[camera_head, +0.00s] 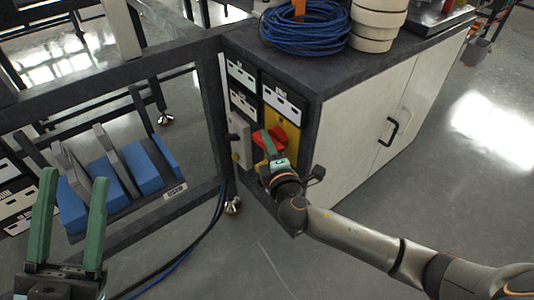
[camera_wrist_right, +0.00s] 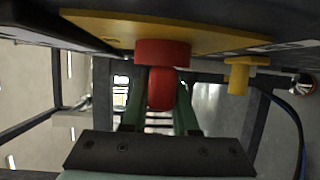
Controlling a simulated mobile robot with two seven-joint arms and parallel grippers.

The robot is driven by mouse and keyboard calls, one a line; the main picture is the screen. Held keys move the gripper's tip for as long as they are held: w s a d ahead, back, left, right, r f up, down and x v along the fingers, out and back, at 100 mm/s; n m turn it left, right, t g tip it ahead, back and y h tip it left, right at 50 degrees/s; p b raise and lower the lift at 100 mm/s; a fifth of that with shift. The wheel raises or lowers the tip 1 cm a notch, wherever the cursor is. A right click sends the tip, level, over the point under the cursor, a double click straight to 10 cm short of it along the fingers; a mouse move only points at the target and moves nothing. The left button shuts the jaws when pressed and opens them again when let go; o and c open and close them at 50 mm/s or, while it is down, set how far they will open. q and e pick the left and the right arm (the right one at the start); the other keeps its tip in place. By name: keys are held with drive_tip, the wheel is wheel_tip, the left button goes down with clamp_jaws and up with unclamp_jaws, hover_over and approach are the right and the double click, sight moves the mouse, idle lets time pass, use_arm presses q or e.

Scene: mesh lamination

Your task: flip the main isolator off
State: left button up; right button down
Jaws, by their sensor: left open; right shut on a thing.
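The main isolator is a red rotary switch (camera_head: 277,134) on a yellow plate (camera_head: 291,131), set in the end face of the cabinet. In the right wrist view its round red base (camera_wrist_right: 162,50) carries a red grip (camera_wrist_right: 161,88). My right gripper (camera_head: 268,142) is at the switch, its green fingers (camera_wrist_right: 160,108) shut on either side of the red grip. The fingers and wrist partly hide the switch in the head view. My left gripper (camera_head: 74,178) is open and empty at the lower left, far from the switch.
The white cabinet (camera_head: 365,125) has a dark top with a coil of blue cable (camera_head: 305,30) and a stack of cream rings (camera_head: 376,22). A dark frame with blue blocks (camera_head: 145,172) stands left. A yellow knob (camera_wrist_right: 238,76) sits beside the switch. Dark hoses run down nearby.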

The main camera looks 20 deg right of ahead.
drive_tip(key=shift+f+t+b, duration=0.25)
drive_tip(key=shift+t+b, duration=0.15)
drive_tip(key=shift+b, duration=0.4)
drive_tip(key=shift+r, duration=0.2)
use_arm(q)
wheel_tip(320, 180, down, 3)
drive_tip(key=shift+d+f, duration=0.1)
drive_tip(key=shift+d, duration=0.05)
use_arm(e)
drive_tip(key=c, duration=0.7)
unclamp_jaws()
use_arm(q)
wheel_tip(320, 180, up, 2)
drive_tip(key=shift+r+p, duration=0.1)
drive_tip(key=shift+p, duration=0.7)
use_arm(e)
drive_tip(key=s, duration=1.2)
drive_tip(key=shift+s+a, duration=0.25)
drive_tip(key=shift+a, duration=0.05)
